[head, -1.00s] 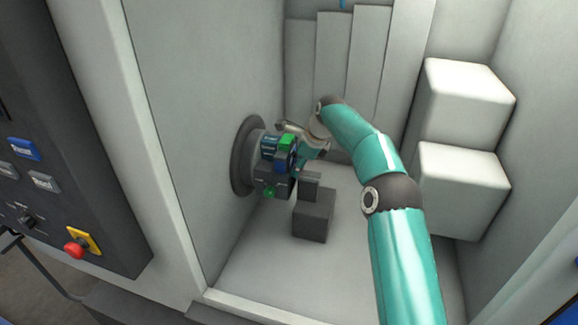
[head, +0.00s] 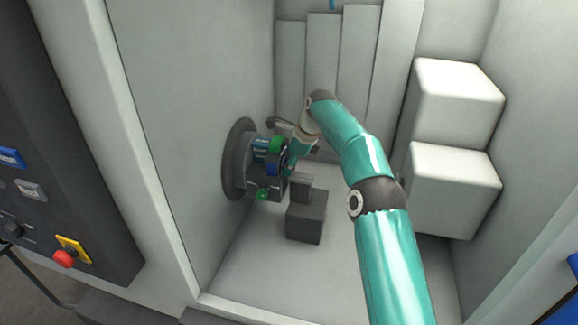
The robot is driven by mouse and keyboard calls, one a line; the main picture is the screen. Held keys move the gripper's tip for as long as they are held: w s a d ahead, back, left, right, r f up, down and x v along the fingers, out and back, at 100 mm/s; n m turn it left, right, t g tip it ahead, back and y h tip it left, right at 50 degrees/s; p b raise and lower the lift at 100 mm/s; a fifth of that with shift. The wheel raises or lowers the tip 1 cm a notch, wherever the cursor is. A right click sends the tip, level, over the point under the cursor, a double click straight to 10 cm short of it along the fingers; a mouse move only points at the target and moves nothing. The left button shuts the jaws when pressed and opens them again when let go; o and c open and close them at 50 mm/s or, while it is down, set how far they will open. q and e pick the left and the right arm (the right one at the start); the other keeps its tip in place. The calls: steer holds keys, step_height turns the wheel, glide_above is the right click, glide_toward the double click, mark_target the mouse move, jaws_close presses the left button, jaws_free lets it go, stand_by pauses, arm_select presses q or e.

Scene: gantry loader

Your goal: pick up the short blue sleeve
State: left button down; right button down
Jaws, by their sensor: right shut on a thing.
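The short blue sleeve (head: 272,163) shows as a small dark blue piece at the front of the round grey chuck (head: 235,160) on the machine's left wall. My right gripper (head: 281,160) is at the chuck, reaching in from the right. It is shut on the blue sleeve, with its fingers partly hidden among the chuck parts. I cannot tell whether the sleeve is still seated between the jaws. Green pieces, one above (head: 278,145) and one below (head: 262,195), show on the chuck. My left gripper is not in view.
A dark grey stepped block (head: 306,220) stands on the chamber floor just below my right gripper. Two white boxes (head: 455,190) are stacked along the right side. A control panel (head: 50,180) with a red stop button is outside at left. The front floor is clear.

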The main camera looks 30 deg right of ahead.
steer(key=shift+t, duration=0.3)
steer(key=s+d+r+b, duration=0.2)
steer(key=shift+s+d+r+b, duration=0.2)
steer(key=shift+d+b, duration=0.15)
steer(key=shift+d, duration=0.05)
steer(key=s+d+b, duration=0.3)
steer(key=s+d, duration=0.7)
steer(key=s, duration=0.3)
steer(key=shift+d+r, duration=0.25)
steer(key=shift+s, duration=0.15)
steer(key=shift+r, duration=0.1)
steer(key=w+p+v, duration=0.1)
steer(key=p+v, duration=0.5)
steer(key=v, duration=0.1)
steer(key=shift+w+d+r, duration=0.25)
